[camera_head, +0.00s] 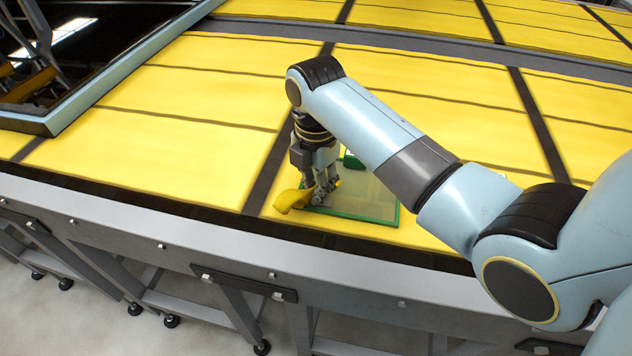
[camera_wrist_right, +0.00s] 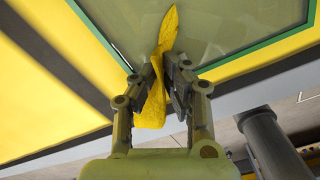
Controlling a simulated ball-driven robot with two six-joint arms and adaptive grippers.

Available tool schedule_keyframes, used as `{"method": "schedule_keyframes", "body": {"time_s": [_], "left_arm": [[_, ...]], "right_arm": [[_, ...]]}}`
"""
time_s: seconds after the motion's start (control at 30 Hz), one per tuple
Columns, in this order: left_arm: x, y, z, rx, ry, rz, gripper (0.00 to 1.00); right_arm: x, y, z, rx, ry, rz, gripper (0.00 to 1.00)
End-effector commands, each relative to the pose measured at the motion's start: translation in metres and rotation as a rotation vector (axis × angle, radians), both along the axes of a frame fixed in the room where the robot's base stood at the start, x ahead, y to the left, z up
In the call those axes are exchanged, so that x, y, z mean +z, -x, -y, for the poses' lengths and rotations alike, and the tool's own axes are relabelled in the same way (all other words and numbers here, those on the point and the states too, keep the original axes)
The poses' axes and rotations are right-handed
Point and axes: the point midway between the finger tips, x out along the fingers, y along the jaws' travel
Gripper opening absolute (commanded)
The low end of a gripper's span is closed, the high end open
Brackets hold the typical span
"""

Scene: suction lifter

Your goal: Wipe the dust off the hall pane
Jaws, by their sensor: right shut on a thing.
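A small glass pane with a green frame (camera_head: 372,197) lies flat on the yellow table; it also shows in the right wrist view (camera_wrist_right: 225,28). Its glass looks pale and greyish, and I cannot make out dust clearly. My right gripper (camera_head: 322,194) is over the pane's left part, pointing down. It is shut on a yellow cloth (camera_head: 292,201), which sticks out to the left past the frame. My left gripper is not in view.
A large pane in a light-blue frame (camera_head: 120,70) with dark reflecting glass lies at the upper left. The yellow tabletop (camera_head: 200,95) is otherwise clear, with dark strips and a grey front edge.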

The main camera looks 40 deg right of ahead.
Motion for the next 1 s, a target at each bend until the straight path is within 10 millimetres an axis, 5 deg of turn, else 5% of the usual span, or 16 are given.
{"method": "schedule_keyframes", "body": {"time_s": [0.23,0.7,1.0], "left_arm": [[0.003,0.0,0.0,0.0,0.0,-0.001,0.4],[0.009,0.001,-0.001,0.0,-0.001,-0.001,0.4],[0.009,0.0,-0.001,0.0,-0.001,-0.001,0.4]], "right_arm": [[0.006,0.0,0.0,0.0,-0.001,0.0,0.0],[0.105,-0.001,0.0,-0.001,0.0,0.003,0.0],[0.12,0.001,0.0,0.0,0.0,-0.002,0.0]]}}
